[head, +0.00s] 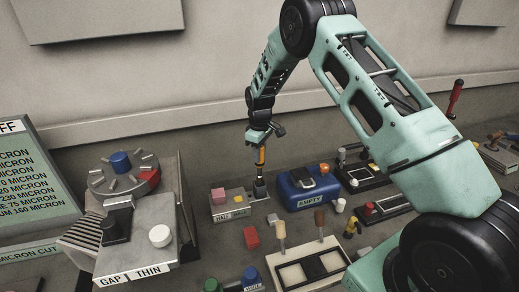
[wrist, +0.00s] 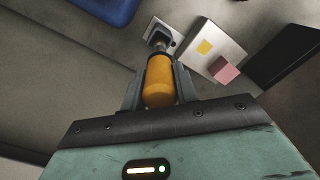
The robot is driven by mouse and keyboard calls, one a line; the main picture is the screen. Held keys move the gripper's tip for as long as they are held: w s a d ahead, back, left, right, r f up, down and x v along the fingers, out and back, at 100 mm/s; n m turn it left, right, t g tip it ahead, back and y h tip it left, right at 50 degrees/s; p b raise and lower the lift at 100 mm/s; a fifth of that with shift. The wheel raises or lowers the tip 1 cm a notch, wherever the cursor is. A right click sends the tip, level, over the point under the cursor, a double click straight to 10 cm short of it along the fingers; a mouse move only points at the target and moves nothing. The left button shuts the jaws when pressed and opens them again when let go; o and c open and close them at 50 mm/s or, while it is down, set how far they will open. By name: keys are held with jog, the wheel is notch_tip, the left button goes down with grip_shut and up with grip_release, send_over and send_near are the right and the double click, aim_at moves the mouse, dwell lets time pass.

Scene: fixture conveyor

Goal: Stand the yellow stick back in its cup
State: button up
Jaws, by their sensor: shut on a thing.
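My gripper (head: 261,143) points down and is shut on the yellow stick (head: 261,157), which is orange-yellow and upright in the head view. In the wrist view the stick (wrist: 159,82) lies between the two fingers, its far end pointing away from the camera. A small dark cup (head: 259,191) is directly below the stick in the head view. In the wrist view a grey, rounded piece (wrist: 159,42) shows at the stick's far end. I cannot tell whether the stick's tip is inside the cup or just above it.
A grey block with a pink cube (head: 218,195) stands just left of the cup. A blue bin marked EMPTY (head: 300,203) is close on the right. A tray with two upright handles (head: 330,274) is in front. A grey machine (head: 140,245) stands at left.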

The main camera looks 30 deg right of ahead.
aim_at(260, 169)
jog(key=shift+f, duration=2.35)
jog(key=shift+f+b, duration=0.1)
jog(key=shift+b, duration=0.3)
jog(key=shift+f+b, duration=0.95)
jog(key=shift+f, duration=0.45)
jog(key=o, duration=1)
jog(key=shift+o, duration=0.2)
jog(key=shift+r, duration=0.1)
notch_tip(260, 169, up, 17)
jog(key=b, duration=0.6)
jog(key=shift+r, duration=0.15)
